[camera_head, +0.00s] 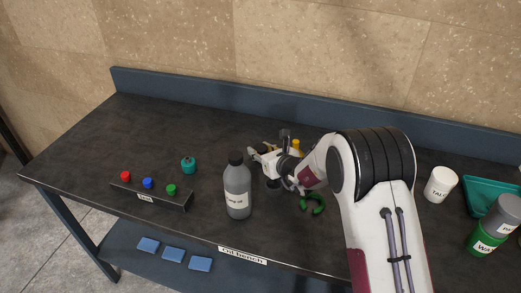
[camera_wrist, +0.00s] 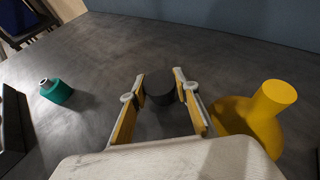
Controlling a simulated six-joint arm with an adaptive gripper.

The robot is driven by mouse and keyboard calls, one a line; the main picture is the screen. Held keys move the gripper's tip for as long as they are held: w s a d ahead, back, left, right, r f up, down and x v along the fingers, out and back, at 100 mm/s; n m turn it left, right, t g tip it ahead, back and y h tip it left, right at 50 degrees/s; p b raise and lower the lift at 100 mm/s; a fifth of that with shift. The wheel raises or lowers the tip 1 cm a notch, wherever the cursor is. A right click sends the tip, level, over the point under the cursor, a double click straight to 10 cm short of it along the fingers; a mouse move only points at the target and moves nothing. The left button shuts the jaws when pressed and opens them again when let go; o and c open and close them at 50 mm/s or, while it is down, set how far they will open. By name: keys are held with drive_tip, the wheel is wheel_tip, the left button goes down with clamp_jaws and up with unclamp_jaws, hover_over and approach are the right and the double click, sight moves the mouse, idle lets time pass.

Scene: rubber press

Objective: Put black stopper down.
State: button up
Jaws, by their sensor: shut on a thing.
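The black stopper (camera_wrist: 160,97) is a short dark cylinder between the two finger pads of my gripper (camera_wrist: 158,83) in the wrist view. My gripper is shut on it, and its lower end is hard to tell from the dark bench top. In the head view my gripper (camera_head: 262,158) is low over the middle of the bench (camera_head: 95,140), right of the grey bottle. I cannot clearly make out the stopper there. Whether its underside touches the bench cannot be told.
A yellow flask (camera_wrist: 262,115) stands close beside my right finger. A teal bottle (camera_wrist: 57,91) stands to the left. The grey bottle (camera_head: 237,190) and a green ring-like piece (camera_head: 313,204) are near my gripper. A black rack (camera_head: 150,194) lies left. The bench's left back is clear.

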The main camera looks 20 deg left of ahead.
drive_tip(key=shift+f, duration=0.75)
drive_tip(key=shift+s+f, duration=0.15)
drive_tip(key=shift+f, duration=0.45)
idle(0.5)
drive_tip(key=o, duration=1.2)
drive_tip(key=shift+d, duration=0.1)
drive_tip(key=shift+s+d, duration=0.1)
drive_tip(key=shift+s, duration=0.05)
drive_tip(key=shift+r+v, duration=0.25)
drive_tip(key=shift+v, duration=1.15)
drive_tip(key=shift+s+d+r, duration=0.65)
drive_tip(key=shift+d+r, duration=0.05)
drive_tip(key=shift+r, duration=0.1)
drive_tip(key=shift+s+d+r, duration=0.65)
drive_tip(key=shift+d+r, duration=0.05)
drive_tip(key=shift+r, duration=0.15)
drive_tip(key=shift+r, duration=0.15)
